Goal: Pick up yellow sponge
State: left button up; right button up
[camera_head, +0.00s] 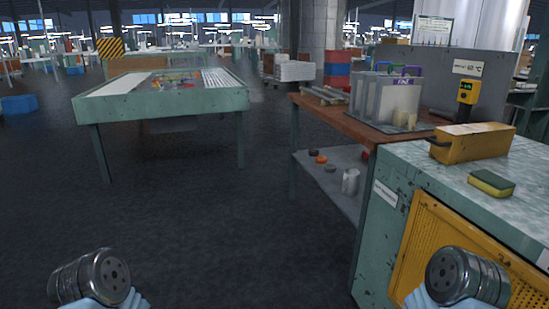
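The yellow sponge (491,183) has a yellow body with a dark green top layer. It lies flat on the speckled pale green top of the workbench (425,168) at the right, near a yellow box. Round metal parts of my arms show in the lower left and lower right of the head view. The right one is low in front of the bench's yellow perforated panel, below and left of the sponge in the picture. No gripper fingers show, and nothing touches the sponge.
A yellow box (472,142) with a dark handle stands behind the sponge. A wooden-topped table (335,110) holding clear panels and a yellow device (466,97) adjoins the bench. A green table (160,98) stands at the left. Dark floor (200,230) is open between them.

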aim_at(496, 186)
jog(key=z, duration=1.4)
